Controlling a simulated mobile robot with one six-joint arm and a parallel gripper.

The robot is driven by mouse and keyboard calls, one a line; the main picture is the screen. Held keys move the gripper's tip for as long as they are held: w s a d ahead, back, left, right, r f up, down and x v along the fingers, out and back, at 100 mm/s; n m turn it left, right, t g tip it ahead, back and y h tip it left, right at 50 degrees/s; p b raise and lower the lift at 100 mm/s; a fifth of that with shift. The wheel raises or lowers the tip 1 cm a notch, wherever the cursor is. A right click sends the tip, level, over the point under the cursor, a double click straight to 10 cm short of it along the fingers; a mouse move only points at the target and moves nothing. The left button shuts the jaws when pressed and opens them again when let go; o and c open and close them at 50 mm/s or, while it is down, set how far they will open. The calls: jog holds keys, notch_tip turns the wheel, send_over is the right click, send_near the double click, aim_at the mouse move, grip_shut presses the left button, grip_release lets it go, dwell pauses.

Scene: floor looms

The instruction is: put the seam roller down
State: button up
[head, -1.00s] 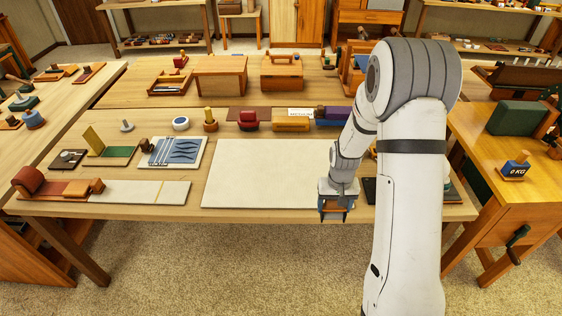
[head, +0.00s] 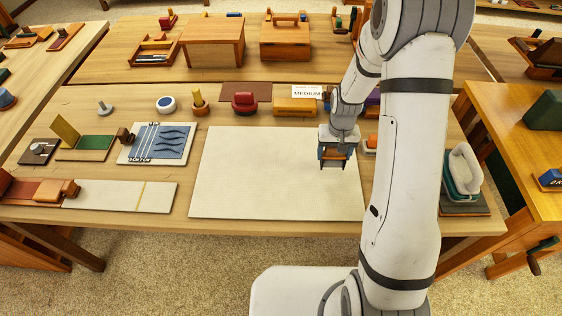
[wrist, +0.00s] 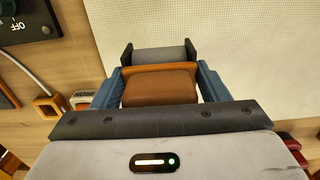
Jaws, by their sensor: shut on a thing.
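My gripper (head: 336,163) is at the right part of the large cream board on the workbench (head: 270,175). In the wrist view its blue fingers (wrist: 160,84) are shut on the seam roller, on either side of its brown handle (wrist: 160,90). The roller's grey drum (wrist: 160,55) sits between dark end brackets and points away from the wrist, over the cream surface (wrist: 230,35). The head view shows only a little of the roller, orange between the fingers. I cannot tell whether it touches the board.
A wooden block (head: 296,105) and a dark red piece (head: 244,102) stand behind the board. A blue patterned panel (head: 158,143) lies to its left. A dark device marked OFF (wrist: 27,20) and a cable are left in the wrist view. Most of the board is bare.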

jog(key=shift+r, duration=0.1)
jog(key=shift+s+r+m+b, duration=0.2)
jog(key=shift+m+b, duration=0.25)
jog(key=shift+m, duration=0.1)
jog(key=shift+s+r+m+b, duration=0.15)
jog(key=shift+s+m+b, duration=0.05)
jog(key=shift+m+b, duration=0.3)
jog(key=s+r+m+b, duration=0.5)
jog(key=s+m+b, duration=0.15)
jog(key=m, duration=0.45)
jog(key=shift+m, duration=0.25)
notch_tip(320, 180, down, 10)
jog(key=shift+s+r+p, duration=0.1)
jog(key=shift+r+p, duration=0.1)
jog(key=shift+p, duration=0.15)
jog(key=shift+f, duration=0.2)
jog(key=o, duration=0.9)
